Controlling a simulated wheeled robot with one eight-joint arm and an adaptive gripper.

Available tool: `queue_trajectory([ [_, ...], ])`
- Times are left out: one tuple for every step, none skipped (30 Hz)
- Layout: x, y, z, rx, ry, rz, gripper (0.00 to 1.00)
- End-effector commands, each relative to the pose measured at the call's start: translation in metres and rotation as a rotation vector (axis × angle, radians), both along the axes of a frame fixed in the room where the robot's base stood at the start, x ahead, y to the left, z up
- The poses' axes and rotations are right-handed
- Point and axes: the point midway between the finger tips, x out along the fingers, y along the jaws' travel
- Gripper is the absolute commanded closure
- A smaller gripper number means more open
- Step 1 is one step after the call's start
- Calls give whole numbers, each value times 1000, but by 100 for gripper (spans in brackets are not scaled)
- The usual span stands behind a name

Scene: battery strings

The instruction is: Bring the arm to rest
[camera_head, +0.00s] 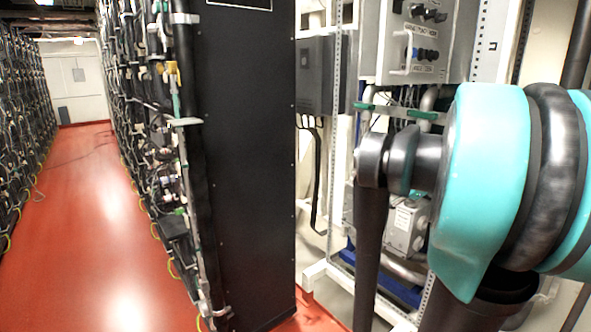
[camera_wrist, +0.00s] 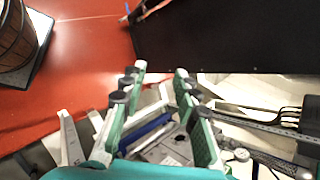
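My arm (camera_head: 490,180) shows large at the right of the head view, with teal covers, dark joints and a dark link hanging down. It stands in front of an open metal rack. My gripper (camera_wrist: 160,76) is in the wrist view, with two green fingers and dark pads. The fingers are spread apart, and I see nothing held between them. Behind them are a blue bar (camera_wrist: 147,133) and pale rack parts. In the head view I cannot clearly make out the gripper.
A tall black cabinet (camera_head: 245,160) stands left of the arm; its dark panel (camera_wrist: 230,35) fills the wrist view's upper right. Battery racks with dense cables (camera_head: 150,130) line a clear red-floored aisle (camera_head: 95,230). A grey control box (camera_head: 425,40) is on the rack behind my arm.

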Motion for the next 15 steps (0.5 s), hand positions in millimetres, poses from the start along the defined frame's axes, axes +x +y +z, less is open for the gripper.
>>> queue_trajectory([
  [-12,14,-34,-95,-27,83,70],
  [-19,19,-53,-158,-46,135,70],
  [-29,26,-78,-241,-73,207,70],
  [-37,30,-97,-306,-95,264,70],
  [-46,33,-114,-370,-117,323,70],
  [-58,36,-137,-454,-146,405,70],
  [-66,38,-152,-517,-170,466,70],
  [-75,39,-167,-577,-191,528,70],
  [-87,39,-185,-654,-221,608,70],
  [-94,39,-196,-709,-242,666,70],
  [-102,38,-206,-759,-262,722,70],
  [-111,37,-218,-821,-286,790,70],
  [-117,36,-226,-863,-302,837,70],
  [-122,34,-232,-900,-318,879,70],
  [-128,33,-239,-942,-333,928,70],
])
